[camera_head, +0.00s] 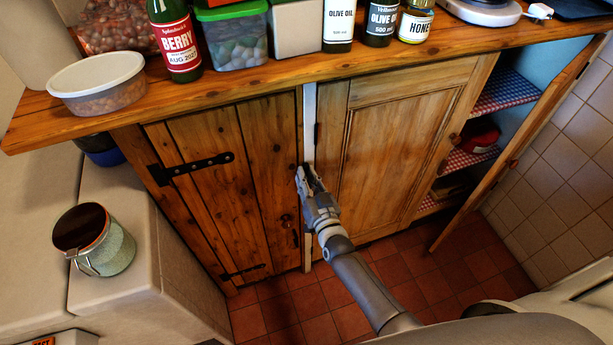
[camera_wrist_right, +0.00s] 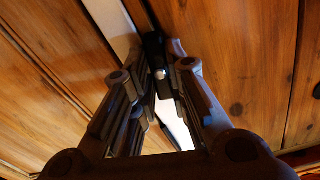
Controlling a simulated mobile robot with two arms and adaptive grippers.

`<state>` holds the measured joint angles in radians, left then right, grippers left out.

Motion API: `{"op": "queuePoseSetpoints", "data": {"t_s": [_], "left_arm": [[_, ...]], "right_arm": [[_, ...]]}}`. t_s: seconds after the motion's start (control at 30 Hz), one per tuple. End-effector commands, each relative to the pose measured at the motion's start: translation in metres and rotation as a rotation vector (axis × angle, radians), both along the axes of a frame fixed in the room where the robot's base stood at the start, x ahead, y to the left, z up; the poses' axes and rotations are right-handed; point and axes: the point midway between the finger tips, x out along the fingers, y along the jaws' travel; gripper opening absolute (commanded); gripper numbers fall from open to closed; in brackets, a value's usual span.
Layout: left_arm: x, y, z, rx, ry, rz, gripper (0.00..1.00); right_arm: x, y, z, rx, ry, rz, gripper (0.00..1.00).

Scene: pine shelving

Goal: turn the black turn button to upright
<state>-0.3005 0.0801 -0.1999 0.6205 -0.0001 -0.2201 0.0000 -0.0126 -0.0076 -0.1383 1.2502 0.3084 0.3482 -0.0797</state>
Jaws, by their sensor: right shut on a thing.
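The black turn button (camera_wrist_right: 153,46) is on the white strip (camera_wrist_right: 113,22) between two wooden doors, with a bright round screw head at its middle. In the right wrist view it sits between the fingertips of my right gripper (camera_wrist_right: 158,64), which is shut on it. It looks roughly lengthwise to the strip, but its exact tilt is hard to tell. In the head view my right gripper (camera_head: 303,172) reaches up to the white strip (camera_head: 309,120) and hides the button. My left gripper is not in view.
The plank door (camera_head: 220,150) with black hinges is left of the strip, the panelled door (camera_head: 385,150) right of it; both look closed. A door at the far right (camera_head: 520,150) stands open. The worktop (camera_head: 240,85) above holds jars and bottles. A glass jar (camera_head: 108,255) stands at left.

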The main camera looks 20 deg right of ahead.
Motion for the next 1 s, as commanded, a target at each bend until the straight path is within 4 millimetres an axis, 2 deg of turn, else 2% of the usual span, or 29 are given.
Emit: {"op": "queuePoseSetpoints", "data": {"t_s": [0.4, 1.0], "left_arm": [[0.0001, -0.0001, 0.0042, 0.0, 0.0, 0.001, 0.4], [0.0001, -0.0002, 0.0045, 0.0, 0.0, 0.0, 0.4]], "right_arm": [[-0.0006, -0.0001, -0.0012, -0.203, -0.004, 0.0, 0.0], [-0.0006, 0.0, -0.0015, -0.239, -0.005, 0.001, 0.0]]}}
